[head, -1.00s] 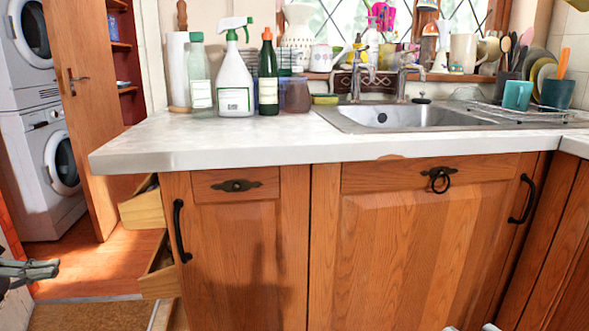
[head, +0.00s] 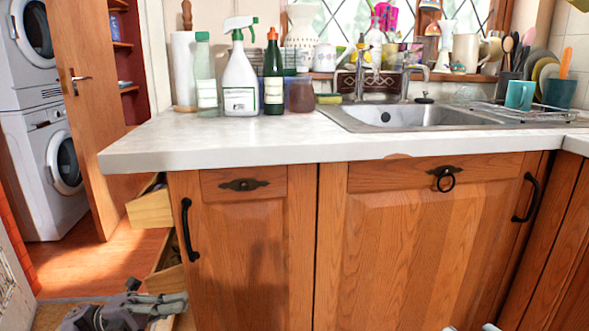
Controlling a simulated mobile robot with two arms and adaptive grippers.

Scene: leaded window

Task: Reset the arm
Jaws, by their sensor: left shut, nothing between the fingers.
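My left gripper (head: 184,303) is low at the bottom left of the head view. It is dark grey with lighter fingers, and the fingers are shut with nothing between them. They point right, beside the left end of the wooden cabinet (head: 245,240). In the picture they overlap the area below the lower open drawer (head: 166,283); I cannot tell whether they touch anything.
An upper open drawer (head: 150,208) sticks out left of the cabinet. The white worktop (head: 220,147) carries bottles, including a white spray bottle (head: 239,80), and a sink (head: 420,116). An open wooden door (head: 85,100) and washing machines (head: 50,165) stand at left.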

